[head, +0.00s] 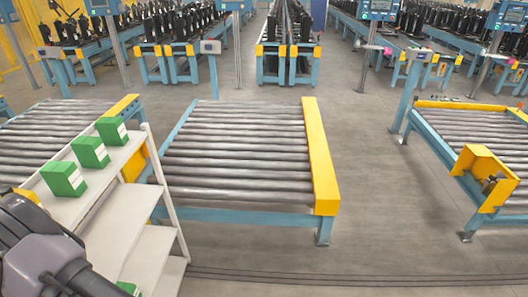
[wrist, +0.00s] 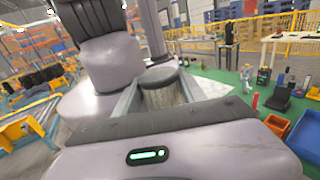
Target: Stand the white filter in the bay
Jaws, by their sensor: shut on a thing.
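My gripper (wrist: 163,88) shows in the wrist view, beyond its wide grey body with a green light. Its two fingers are shut on a pale grey-white cylinder with a dark round top, which looks like the white filter (wrist: 162,95). The lower part of the cylinder is hidden behind the gripper body. In the head view only a part of my arm shows at the lower left; the gripper and the filter are out of that view. I cannot make out the bay in either view.
In the head view a white shelf rack (head: 115,195) with several green-and-white boxes (head: 91,151) stands at left. Roller conveyors (head: 240,150) lie beyond, with open grey floor (head: 385,200) to the right. The wrist view shows an orange bin (wrist: 277,125) and a blue bin (wrist: 305,138).

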